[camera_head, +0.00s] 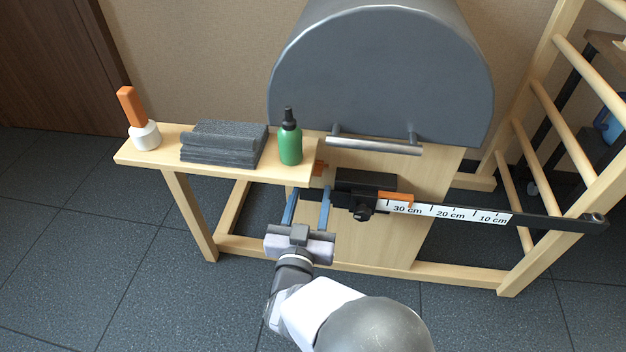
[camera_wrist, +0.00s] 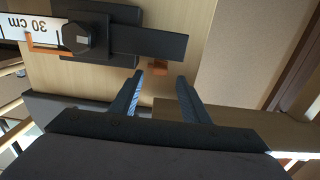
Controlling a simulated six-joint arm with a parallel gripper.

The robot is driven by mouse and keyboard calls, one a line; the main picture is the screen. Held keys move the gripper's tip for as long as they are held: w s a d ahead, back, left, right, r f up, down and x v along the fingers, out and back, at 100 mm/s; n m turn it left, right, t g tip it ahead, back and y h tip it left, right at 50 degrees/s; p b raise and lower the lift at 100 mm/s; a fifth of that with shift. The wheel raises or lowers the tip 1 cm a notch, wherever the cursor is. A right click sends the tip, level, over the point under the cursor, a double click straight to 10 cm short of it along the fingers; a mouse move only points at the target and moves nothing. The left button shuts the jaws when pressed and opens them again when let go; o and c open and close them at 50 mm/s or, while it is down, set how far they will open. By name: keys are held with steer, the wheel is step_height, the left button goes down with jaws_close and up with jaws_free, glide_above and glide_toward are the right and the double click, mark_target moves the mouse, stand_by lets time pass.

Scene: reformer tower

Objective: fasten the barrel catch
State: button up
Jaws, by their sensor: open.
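My gripper (camera_head: 309,192) is open and empty, its two blue fingers pointing at the wooden side panel under the grey barrel (camera_head: 385,75). A small orange piece (camera_head: 320,168) sits at the panel's left edge. In the wrist view this orange piece (camera_wrist: 159,69) appears between the open fingertips (camera_wrist: 160,76), apart from both. A black block (camera_head: 365,181) with a dark knob (camera_head: 362,212) is on the panel to the right of the fingers. The knob (camera_wrist: 76,37) also shows in the wrist view, with a black bar running right. I cannot tell which part is the catch.
A white scale (camera_head: 450,213) with an orange pointer frame (camera_head: 399,199) runs right on a black rail. A wooden shelf (camera_head: 155,158) holds a green bottle (camera_head: 290,140), folded grey cloths (camera_head: 222,143) and an orange-handled white object (camera_head: 143,132). A wooden ladder frame (camera_head: 543,120) stands right.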

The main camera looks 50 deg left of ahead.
steer(key=shift+v, duration=1)
steer(key=shift+w, duration=0.1)
